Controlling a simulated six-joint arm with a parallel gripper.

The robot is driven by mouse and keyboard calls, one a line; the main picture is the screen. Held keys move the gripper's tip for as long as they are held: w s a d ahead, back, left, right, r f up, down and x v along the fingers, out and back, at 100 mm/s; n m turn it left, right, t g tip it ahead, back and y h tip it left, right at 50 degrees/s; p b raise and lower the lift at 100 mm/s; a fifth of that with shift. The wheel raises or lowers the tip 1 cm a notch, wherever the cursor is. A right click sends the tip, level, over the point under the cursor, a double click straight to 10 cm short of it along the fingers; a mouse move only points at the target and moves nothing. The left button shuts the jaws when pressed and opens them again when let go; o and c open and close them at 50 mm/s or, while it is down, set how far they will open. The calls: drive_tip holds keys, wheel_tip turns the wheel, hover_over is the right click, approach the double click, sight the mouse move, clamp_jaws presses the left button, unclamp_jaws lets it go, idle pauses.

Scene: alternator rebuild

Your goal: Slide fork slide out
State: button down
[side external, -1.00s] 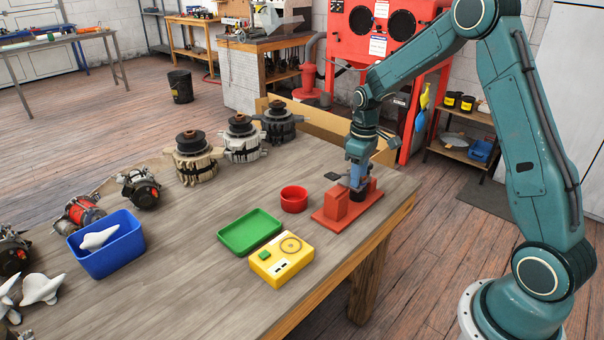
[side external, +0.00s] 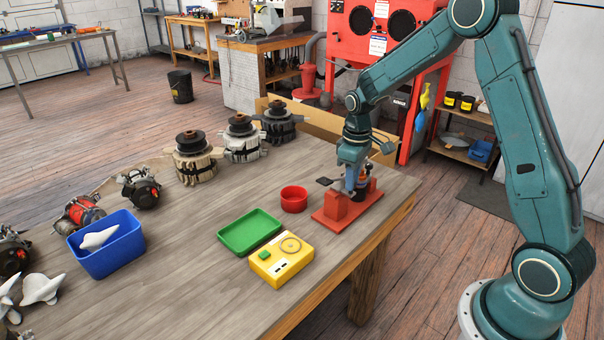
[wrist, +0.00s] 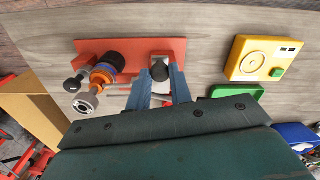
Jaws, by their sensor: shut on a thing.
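The red fixture (wrist: 92,50) stands near the table's right edge and also shows in the side view (side external: 325,217). A dark, round-ended part (wrist: 160,66), seemingly the fork slide's handle, sits at the fixture's red block. My gripper (wrist: 160,76) has its blue fingers on either side of this part and is shut on it. Thin grey rods (wrist: 122,91) run beside the fingers, partly hidden by them; I cannot tell how far the fork extends. A dark and orange cylindrical part (wrist: 106,70) stands on the fixture, left of my gripper in the wrist view.
A red round dish (side external: 293,199), a green tray (side external: 235,246) and a yellow box (side external: 267,270) lie left of the fixture. A blue bin (side external: 107,260) and several alternator parts stand farther left. The cardboard box (side external: 325,125) rises behind the table.

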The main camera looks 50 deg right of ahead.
drive_tip(key=shift+a, duration=1)
drive_tip(key=c, duration=1.3)
unclamp_jaws()
drive_tip(key=shift+a, duration=0.1)
drive_tip(key=shift+o, duration=0.2)
drive_tip(key=shift+r, duration=0.1)
wheel_tip(320, 180, up, 14)
